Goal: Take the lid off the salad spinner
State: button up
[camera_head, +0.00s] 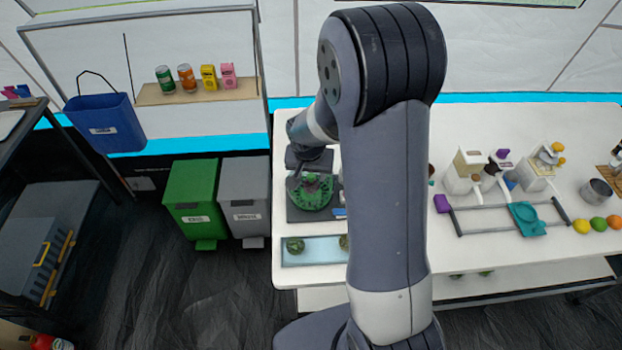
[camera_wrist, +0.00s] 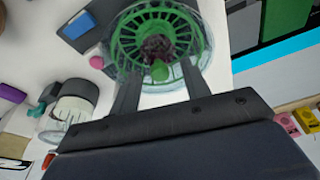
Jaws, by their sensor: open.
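The salad spinner (camera_head: 312,195) is round and green and stands on a dark mat near the left end of the white counter. In the wrist view the spinner (camera_wrist: 128,38) shows a green slatted ring, a clear outer wall and dark reddish contents at its middle. No contact is visible. In the head view my arm hides part of the counter.
A pale blue tray (camera_head: 315,258) with green round items lies in front of the spinner. White dispensers (camera_head: 466,172), a teal item (camera_head: 526,218) and fruit (camera_head: 598,224) stand to the right. A green bin (camera_head: 191,190) and a grey bin (camera_head: 245,190) stand left of the counter.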

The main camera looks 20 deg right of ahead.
grip_shut()
dwell(0.4)
jog(key=shift+r, duration=0.1)
